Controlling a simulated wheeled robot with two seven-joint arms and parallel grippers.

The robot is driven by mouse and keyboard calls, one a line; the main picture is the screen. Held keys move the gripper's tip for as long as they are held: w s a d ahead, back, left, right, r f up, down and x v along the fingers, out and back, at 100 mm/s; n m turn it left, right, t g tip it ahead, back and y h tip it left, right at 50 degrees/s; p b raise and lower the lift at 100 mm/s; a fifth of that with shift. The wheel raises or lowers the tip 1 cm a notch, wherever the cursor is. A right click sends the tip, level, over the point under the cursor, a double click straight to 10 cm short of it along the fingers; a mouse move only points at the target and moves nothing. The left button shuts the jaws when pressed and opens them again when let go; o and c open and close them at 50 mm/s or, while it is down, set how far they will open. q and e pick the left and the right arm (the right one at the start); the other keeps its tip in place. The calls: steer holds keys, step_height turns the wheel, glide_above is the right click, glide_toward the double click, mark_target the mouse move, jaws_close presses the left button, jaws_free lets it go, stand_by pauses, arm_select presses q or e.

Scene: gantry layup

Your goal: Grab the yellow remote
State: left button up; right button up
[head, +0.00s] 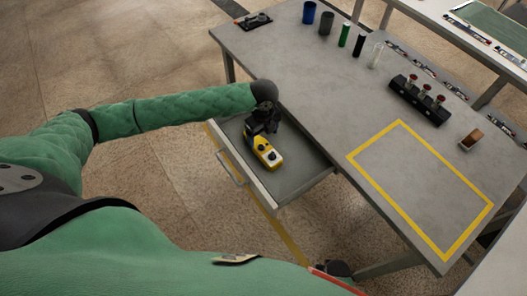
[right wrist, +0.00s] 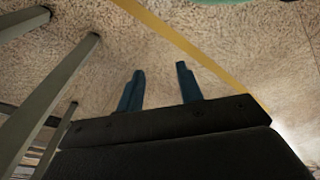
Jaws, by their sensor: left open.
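The yellow remote (head: 264,153) lies in the open drawer (head: 290,172) of the grey table, with dark buttons and a pale end. My left gripper (head: 259,137) is open at the remote's far end, above the drawer. Its fingers partly hide that end, and I cannot tell whether they touch it. My right gripper (right wrist: 160,88) shows in the right wrist view with its two fingers apart and nothing between them. It is below the table's level, over the floor.
A yellow tape rectangle (head: 402,122) marks a clear area. Table legs (right wrist: 62,90) stand left in the right wrist view.

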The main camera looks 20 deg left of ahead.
mark_target(263, 145)
arm_select(q)
steer(key=shift+f, duration=0.35)
step_height(263, 145, down, 2)
steer(key=shift+f+p, duration=0.1)
steer(key=shift+p, duration=0.2)
step_height(263, 145, down, 4)
steer(key=shift+f+p, duration=0.15)
steer(key=shift+p, duration=1)
steer(key=shift+a+f, duration=0.1)
steer(key=shift+f, duration=0.5)
arm_select(e)
step_height(263, 145, down, 6)
steer(key=s+d, duration=0.1)
steer(key=shift+d+t, duration=0.3)
steer(key=shift+d, duration=0.05)
arm_select(q)
steer(key=shift+c, duration=0.4)
arm_select(e)
steer(key=shift+f, duration=0.1)
arm_select(q)
steer(key=c, duration=1.1)
steer(key=shift+c, duration=0.4)
steer(key=shift+r, duration=0.15)
